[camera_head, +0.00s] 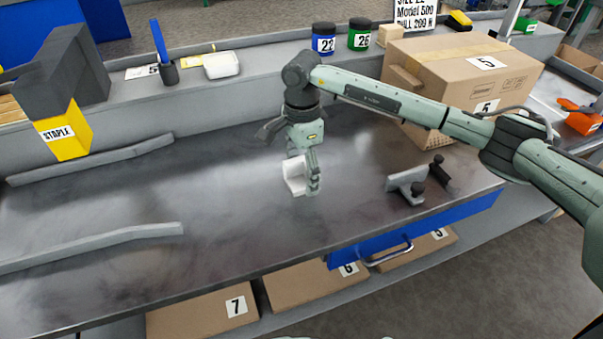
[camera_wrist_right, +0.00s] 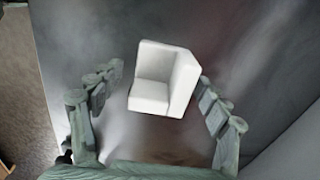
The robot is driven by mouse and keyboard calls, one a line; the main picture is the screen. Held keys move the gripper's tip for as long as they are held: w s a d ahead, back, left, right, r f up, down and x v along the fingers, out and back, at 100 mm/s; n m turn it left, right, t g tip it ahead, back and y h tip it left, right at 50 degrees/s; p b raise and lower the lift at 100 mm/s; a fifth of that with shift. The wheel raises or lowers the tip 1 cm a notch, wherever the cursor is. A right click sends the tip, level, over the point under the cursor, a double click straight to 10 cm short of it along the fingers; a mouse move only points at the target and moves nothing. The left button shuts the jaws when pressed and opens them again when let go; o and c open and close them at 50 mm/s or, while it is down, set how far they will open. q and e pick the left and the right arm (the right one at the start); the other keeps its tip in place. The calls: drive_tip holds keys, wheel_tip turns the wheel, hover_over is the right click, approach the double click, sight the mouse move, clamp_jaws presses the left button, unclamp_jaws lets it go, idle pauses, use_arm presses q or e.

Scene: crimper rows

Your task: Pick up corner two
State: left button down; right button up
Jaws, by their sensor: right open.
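A small white corner piece (camera_head: 295,176) is on the grey metal bench top (camera_head: 225,215) near the middle of the head view. The right wrist view shows the same white corner (camera_wrist_right: 163,80), L-shaped, between and a little beyond the spread fingers. My right gripper (camera_head: 303,182) is above and around it, pointing down, with one finger partly in front of it. In the right wrist view the right gripper (camera_wrist_right: 155,110) is open, and gaps show between both fingers and the corner. No number is readable on the corner. My left gripper is not in view.
Two grey rails (camera_head: 95,160) lie at the left of the bench. A grey clamp-like fixture (camera_head: 406,184) stands at the right. A cardboard box (camera_head: 470,75) is behind my right arm.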

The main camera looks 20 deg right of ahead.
drive_tip(key=c, duration=0.8)
